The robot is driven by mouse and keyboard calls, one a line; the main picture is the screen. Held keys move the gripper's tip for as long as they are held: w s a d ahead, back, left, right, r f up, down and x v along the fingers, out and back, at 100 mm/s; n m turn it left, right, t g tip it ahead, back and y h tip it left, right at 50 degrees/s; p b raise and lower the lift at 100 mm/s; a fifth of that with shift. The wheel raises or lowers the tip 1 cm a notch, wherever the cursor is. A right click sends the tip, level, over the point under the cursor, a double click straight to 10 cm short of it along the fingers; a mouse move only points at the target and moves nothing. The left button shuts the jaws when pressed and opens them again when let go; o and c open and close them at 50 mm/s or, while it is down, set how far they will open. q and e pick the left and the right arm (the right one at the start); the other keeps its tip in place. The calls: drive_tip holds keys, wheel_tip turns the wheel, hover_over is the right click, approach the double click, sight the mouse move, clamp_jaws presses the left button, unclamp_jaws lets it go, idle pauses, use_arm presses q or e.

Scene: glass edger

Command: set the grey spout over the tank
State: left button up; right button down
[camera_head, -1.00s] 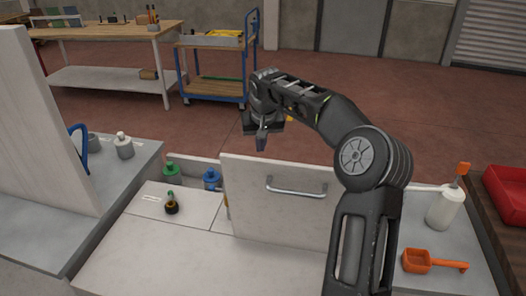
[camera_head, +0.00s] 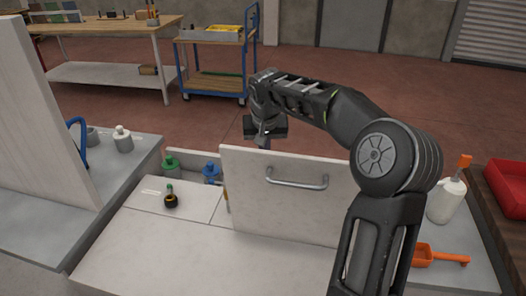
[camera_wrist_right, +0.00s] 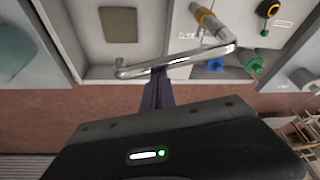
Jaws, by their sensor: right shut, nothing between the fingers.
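The grey spout (camera_wrist_right: 180,60) is a shiny bent pipe in the right wrist view, beside a fitting with a yellow-brown collar (camera_wrist_right: 207,18). Its pipe crosses the near part of the tank (camera_wrist_right: 83,32), a pale open basin with a grey-brown plate inside. In the head view a white panel with a handle hides the tank and most of the spout. My right gripper (camera_wrist_right: 158,72) is shut and empty, its fingertips at the middle of the pipe. I cannot tell whether they touch it. The gripper also shows behind the panel in the head view (camera_head: 264,143). My left gripper is not in view.
The white panel (camera_head: 285,205) stands upright in front of my right gripper. Bare countertop lies in front.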

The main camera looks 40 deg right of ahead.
drive_tip(key=shift+s+a+f+m+b, duration=0.25)
drive_tip(key=shift+s+a+m+b, duration=0.05)
drive_tip(key=shift+s+r+m, duration=0.2)
drive_tip(key=shift+s+m, duration=0.05)
drive_tip(key=shift+m, duration=0.05)
drive_tip(key=shift+r, duration=0.1)
drive_tip(key=v, duration=0.7)
drive_tip(key=shift+a+r+b, duration=0.2)
drive_tip(key=shift+r+b, duration=0.05)
drive_tip(key=shift+b, duration=0.15)
drive_tip(key=c, duration=2.1)
unclamp_jaws()
